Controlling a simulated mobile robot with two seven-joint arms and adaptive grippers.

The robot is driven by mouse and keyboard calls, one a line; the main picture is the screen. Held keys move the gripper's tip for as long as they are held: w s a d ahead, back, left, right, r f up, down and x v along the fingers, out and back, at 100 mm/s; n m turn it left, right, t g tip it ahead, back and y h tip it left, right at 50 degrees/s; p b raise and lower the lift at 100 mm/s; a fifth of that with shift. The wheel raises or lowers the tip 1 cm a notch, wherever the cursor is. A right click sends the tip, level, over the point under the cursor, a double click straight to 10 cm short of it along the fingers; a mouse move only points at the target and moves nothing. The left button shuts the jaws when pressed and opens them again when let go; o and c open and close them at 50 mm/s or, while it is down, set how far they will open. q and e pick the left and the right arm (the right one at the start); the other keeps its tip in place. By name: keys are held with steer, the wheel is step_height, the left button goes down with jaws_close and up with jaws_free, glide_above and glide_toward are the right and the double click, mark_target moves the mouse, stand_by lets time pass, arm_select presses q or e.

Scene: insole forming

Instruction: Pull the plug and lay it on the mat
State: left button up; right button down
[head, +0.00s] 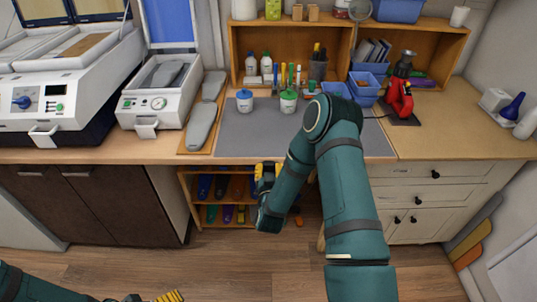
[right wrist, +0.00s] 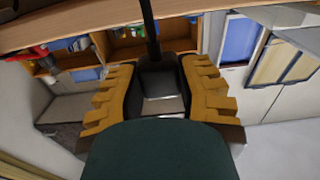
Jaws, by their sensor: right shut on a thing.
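My right gripper (head: 266,174) is in front of the worktop's front edge and below its level. In the right wrist view its yellow fingers (right wrist: 160,97) stand on either side of a black thing, which I take to be the plug (right wrist: 158,72). A black cord (right wrist: 149,22) runs upward from it. The grip itself is partly hidden by my wrist. In the head view the plug cannot be made out. The grey mat (head: 238,136) lies flat on the worktop, partly covered by my right arm. My left gripper (head: 170,297) shows only in part at the bottom left edge, and its opening is unclear.
A blue-lidded jar (head: 245,101) and a green-lidded jar (head: 288,101) stand at the mat's back. A red tool (head: 400,98) stands at right, with a dark cord near it. Grey insoles (head: 201,125) lie left of the mat. A low shelf (head: 188,187) is under the worktop. The mat's left half is clear.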

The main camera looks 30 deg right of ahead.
mark_target(269, 164)
steer(key=shift+r+p, duration=1.5)
steer(key=shift+r, duration=1.55)
arm_select(q)
step_height(269, 164, up, 4)
steer(key=shift+w+a+f, duration=0.1)
steer(key=shift+f, duration=0.1)
